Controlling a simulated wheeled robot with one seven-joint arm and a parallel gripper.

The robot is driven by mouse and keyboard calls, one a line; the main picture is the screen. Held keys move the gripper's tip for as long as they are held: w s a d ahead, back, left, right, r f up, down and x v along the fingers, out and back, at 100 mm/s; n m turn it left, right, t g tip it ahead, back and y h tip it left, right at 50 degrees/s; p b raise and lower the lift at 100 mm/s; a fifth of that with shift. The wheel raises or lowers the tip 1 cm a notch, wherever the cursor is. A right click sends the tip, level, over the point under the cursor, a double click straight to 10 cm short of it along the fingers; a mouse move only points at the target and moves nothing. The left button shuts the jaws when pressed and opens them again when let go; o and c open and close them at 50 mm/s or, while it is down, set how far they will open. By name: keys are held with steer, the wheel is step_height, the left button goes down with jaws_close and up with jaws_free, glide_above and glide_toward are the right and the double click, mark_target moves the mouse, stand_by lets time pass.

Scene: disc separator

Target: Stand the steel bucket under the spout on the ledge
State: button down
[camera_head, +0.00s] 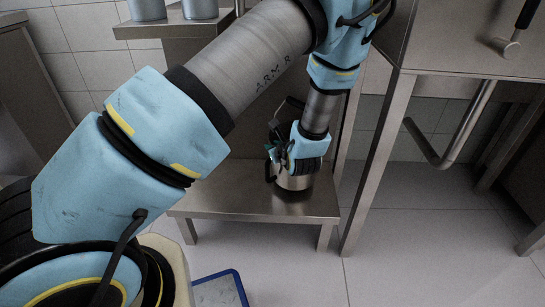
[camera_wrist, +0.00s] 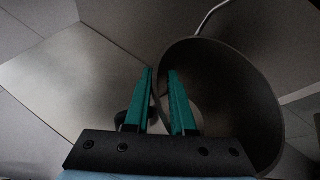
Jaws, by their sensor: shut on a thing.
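The steel bucket (camera_head: 294,183) is at the low steel ledge (camera_head: 235,205), near its back right; I cannot tell whether its base touches the ledge. A dark side handle shows on its left. My gripper (camera_head: 283,152) is above the bucket at its rim. In the wrist view, my gripper (camera_wrist: 160,85) has one teal finger on each side of the near-left wall of the bucket (camera_wrist: 235,95), which looks dark inside. The ledge (camera_wrist: 75,85) fills the left of that view. A dark spout-like part (camera_head: 288,108) shows behind my wrist, mostly hidden.
Two grey containers (camera_head: 200,8) stand on a higher shelf (camera_head: 165,29) at the back left. A steel bench with a leg (camera_head: 372,165) and a bent pipe (camera_head: 458,150) is on the right. A blue-rimmed tray (camera_head: 220,290) lies on the floor. The ledge's left part is clear.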

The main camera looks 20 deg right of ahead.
mark_target(280, 175)
steer(key=shift+f+b, duration=0.35)
steer(key=shift+f, duration=1.2)
steer(key=shift+f, duration=0.2)
steer(key=c, duration=0.8)
jaws_free()
steer(key=shift+o, duration=0.2)
steer(key=shift+r, duration=0.15)
